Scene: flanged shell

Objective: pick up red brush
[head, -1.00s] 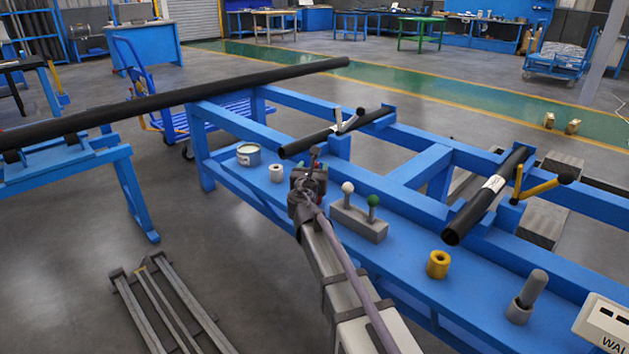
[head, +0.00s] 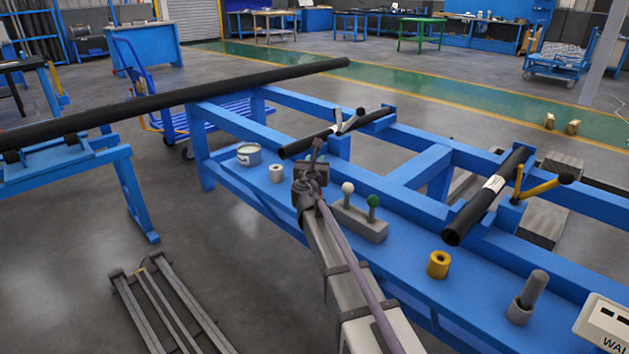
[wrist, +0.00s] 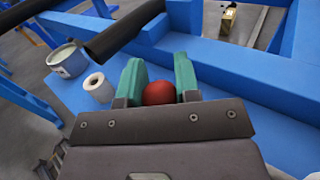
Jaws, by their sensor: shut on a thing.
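The red brush (wrist: 160,92) shows in the wrist view only as a rounded red top between the two green fingers; the rest of it is hidden. My gripper (wrist: 159,80) is shut on it. In the head view my gripper (head: 313,168) is dark and seen from behind, just left of the grey holder block (head: 360,222), and the red brush is hidden there. The block carries a white-topped piece (head: 348,188) and a green-topped piece (head: 373,201), both upright.
A tin can (head: 249,155) and a white roll (head: 276,174) stand on the blue bench, left of my gripper. Black pipes (head: 310,142) (head: 485,195) lie on the frame behind. A yellow ring (head: 438,264) and a grey cylinder (head: 530,296) stand to the right.

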